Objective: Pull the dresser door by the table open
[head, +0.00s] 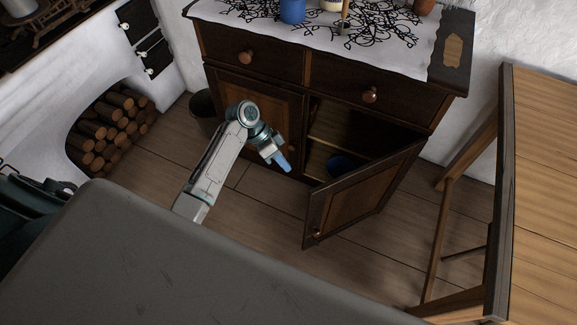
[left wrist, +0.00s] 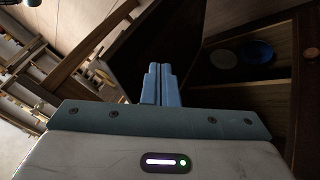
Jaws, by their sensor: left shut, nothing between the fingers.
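The dresser (head: 275,75) is dark wood with two drawers above two doors. Its right door (head: 364,192), on the side of the wooden table (head: 545,180), stands wide open and swung out to the front; its small knob (head: 317,233) is at the free edge. The left door (head: 258,105) is closed. My left gripper (head: 284,164) is shut and empty in front of the dresser, left of the open door and apart from it. My right gripper is not in view.
Inside the compartment are a shelf (head: 335,130) and a blue dish (head: 340,165), which also shows in the left wrist view (left wrist: 257,52). A dark bin (head: 203,108) stands left of the dresser. A grey surface (head: 180,265) fills the lower left. Floor is bare below the gripper.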

